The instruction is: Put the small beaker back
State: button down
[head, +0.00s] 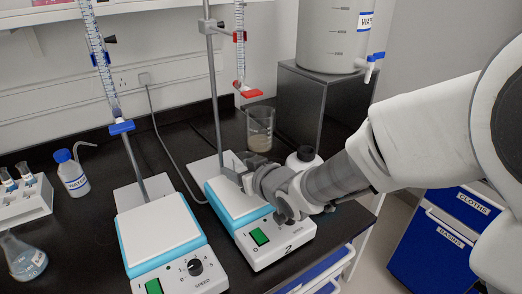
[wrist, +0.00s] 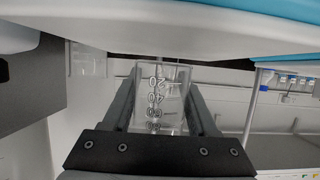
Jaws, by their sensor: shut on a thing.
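The small beaker (wrist: 160,95) is clear, with printed volume marks, and shows between my gripper's two dark fingers in the wrist view. My gripper (wrist: 162,100) is shut on it, with a finger on each side. No contents are visible in it. In the head view my gripper (head: 238,174) is over the right-hand stirrer's white plate (head: 232,203), close to the stand rod. The small beaker cannot be made out there, and I cannot tell whether it touches the plate.
A larger beaker (head: 260,128) with cloudy liquid stands behind the right stirrer, near a dark box (head: 325,110) bearing a water tank (head: 335,35). A dark-topped bottle (head: 303,158) is beside my wrist. Burettes hang above both stirrers. The left stirrer's plate (head: 160,232) is bare.

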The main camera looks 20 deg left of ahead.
jog(key=shift+f, duration=0.1)
jog(key=shift+f+b, duration=0.25)
jog(key=shift+b, duration=0.1)
jog(key=shift+c, duration=0.9)
grip_release()
jog(key=shift+r, duration=0.1)
